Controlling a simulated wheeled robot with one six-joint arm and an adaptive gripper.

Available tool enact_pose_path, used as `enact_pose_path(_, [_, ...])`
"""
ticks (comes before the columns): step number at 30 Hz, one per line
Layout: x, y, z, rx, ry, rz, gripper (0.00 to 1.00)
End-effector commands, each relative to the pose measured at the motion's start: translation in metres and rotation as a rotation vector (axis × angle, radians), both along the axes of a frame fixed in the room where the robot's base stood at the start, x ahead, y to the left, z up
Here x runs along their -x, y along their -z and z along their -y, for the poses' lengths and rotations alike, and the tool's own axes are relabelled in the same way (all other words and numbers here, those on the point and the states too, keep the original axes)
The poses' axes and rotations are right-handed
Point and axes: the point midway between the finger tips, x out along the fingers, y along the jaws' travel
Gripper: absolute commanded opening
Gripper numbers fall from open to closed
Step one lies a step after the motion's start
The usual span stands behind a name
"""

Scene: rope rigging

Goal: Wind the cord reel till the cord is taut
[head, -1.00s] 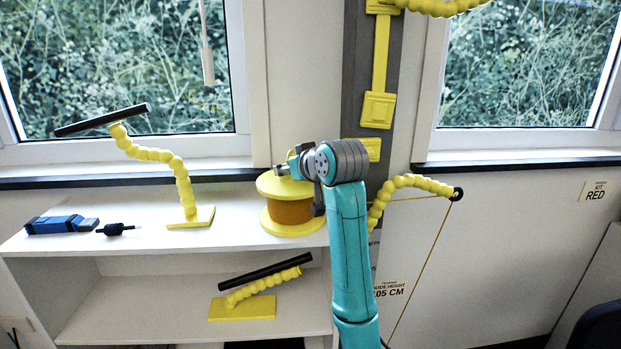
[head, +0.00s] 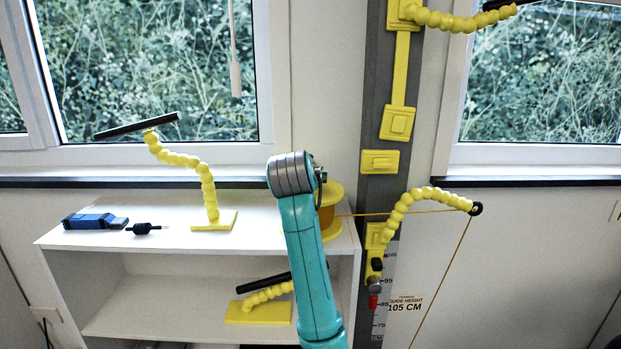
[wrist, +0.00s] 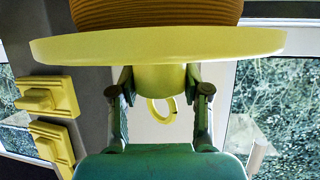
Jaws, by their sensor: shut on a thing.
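The cord reel (head: 331,212) stands on the white shelf top, with yellow flanges and an orange-brown winding. My arm hides much of it in the head view. In the wrist view its winding (wrist: 155,12) and flange (wrist: 160,43) fill the top. My gripper (wrist: 160,82) is shut on the yellow hub (wrist: 160,77) that sticks out from the flange, one finger on each side. The cord (head: 441,277) runs from the reel to the black ring (head: 476,209) of a yellow bent guide arm (head: 408,203), then slants down out of view. Both visible stretches look straight.
A yellow stand with a black bar (head: 208,185), a blue tool (head: 92,221) and a small black part (head: 142,229) are on the shelf left of my arm. A grey post (head: 374,120) with yellow brackets rises to the right. Another yellow stand (head: 258,312) lies below.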

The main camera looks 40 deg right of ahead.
Motion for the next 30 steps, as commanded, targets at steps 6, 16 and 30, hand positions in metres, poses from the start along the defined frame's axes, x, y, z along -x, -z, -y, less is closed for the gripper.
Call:
enact_pose_path(6, [-0.0002,0.0004,-0.0001,-0.001,0.005,-0.001,0.0])
enact_pose_path(16, [-0.0003,0.0003,0.0,-0.001,0.004,-0.001,0.73])
enact_pose_path(30, [0.0089,-0.0057,-0.0096,0.0,0.004,0.001,0.73])
